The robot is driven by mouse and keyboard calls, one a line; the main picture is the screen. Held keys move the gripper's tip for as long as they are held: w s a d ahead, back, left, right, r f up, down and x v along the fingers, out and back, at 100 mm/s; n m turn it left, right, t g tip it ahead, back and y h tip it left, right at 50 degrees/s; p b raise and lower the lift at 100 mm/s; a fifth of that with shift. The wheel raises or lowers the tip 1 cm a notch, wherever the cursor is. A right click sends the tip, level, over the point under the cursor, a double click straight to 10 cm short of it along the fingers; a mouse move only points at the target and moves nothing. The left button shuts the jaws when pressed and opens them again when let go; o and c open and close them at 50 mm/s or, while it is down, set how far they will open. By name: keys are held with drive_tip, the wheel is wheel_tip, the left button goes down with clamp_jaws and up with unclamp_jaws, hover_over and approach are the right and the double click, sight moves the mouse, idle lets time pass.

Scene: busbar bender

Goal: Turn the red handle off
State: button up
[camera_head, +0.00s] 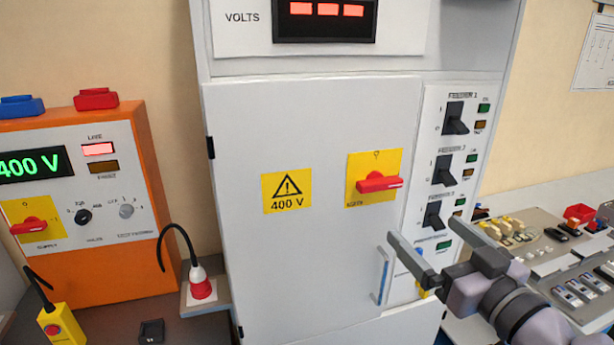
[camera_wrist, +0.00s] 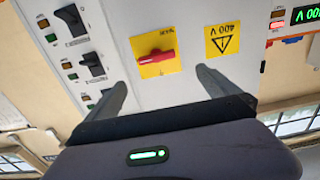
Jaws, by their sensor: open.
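A red handle (camera_head: 380,184) sits on a yellow plate (camera_head: 364,163) on the grey cabinet door, lying nearly level in the picture. It also shows in the wrist view (camera_wrist: 157,57), ahead of and between my two fingers, apart from both. My gripper (camera_head: 422,248) is open and empty, below and to the right of the handle in the head view. A second red handle (camera_head: 29,226) sits on a yellow plate on the orange supply box at the left.
The cabinet door (camera_head: 290,135) has a vertical bar handle (camera_head: 382,275) near my fingers. Black feeder switches (camera_head: 443,170) line the panel to its right. A bench with small parts (camera_head: 550,250) stands at the right. A red-and-white probe (camera_head: 201,284) stands at the left.

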drive_tip(key=p, duration=1.1)
approach(383, 188)
drive_tip(key=r, duration=0.1)
drive_tip(key=x, duration=0.5)
drive_tip(key=f+x, duration=0.1)
drive_tip(key=x, duration=0.2)
drive_tip(key=shift+w+b, duration=0.15)
drive_tip(key=shift+b, duration=0.2)
drive_tip(key=shift+w+a, duration=0.25)
drive_tip(key=shift+w, duration=0.35)
